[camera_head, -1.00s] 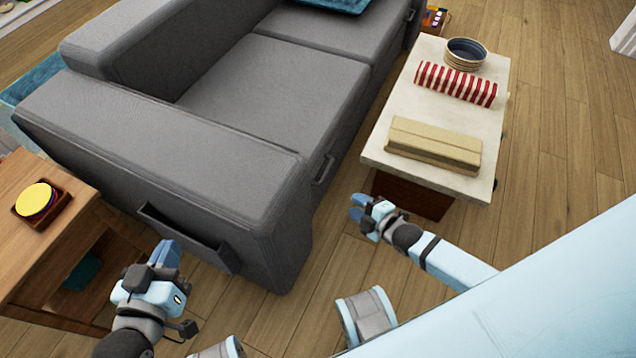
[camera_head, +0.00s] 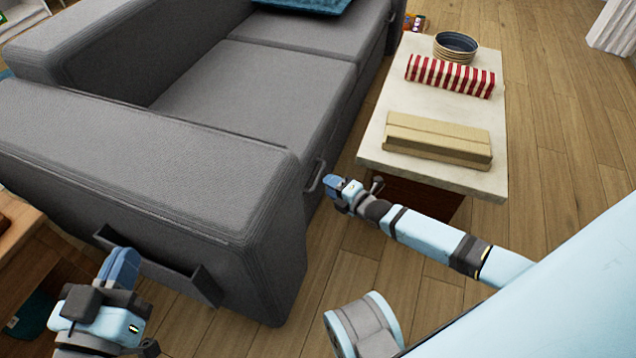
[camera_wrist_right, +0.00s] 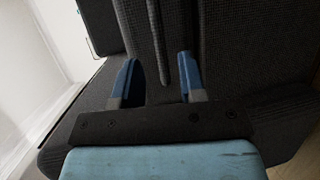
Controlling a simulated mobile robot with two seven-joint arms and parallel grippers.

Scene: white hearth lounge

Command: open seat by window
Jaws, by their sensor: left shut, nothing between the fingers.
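The grey sofa (camera_head: 250,85) has a dark loop handle (camera_head: 316,174) on its seat front, just beyond the near armrest. My right gripper (camera_head: 331,181) is beside this handle, between the sofa and the white-topped table. In the right wrist view, its two blue fingers (camera_wrist_right: 158,75) are apart. A dark bar (camera_wrist_right: 155,40), seemingly the handle, runs down into the space between them; I cannot tell whether it touches a finger. My left gripper (camera_head: 122,268) is shut and empty, in front of the armrest's outer pocket (camera_head: 165,270).
The low table (camera_head: 385,155) on the right holds a tan box (camera_head: 437,140), a red-striped box (camera_head: 450,76) and a dark round bowl (camera_head: 456,46); it stands close to my right arm. A wooden side table (camera_head: 25,255) is at far left. Floor (camera_head: 560,130) is free at right.

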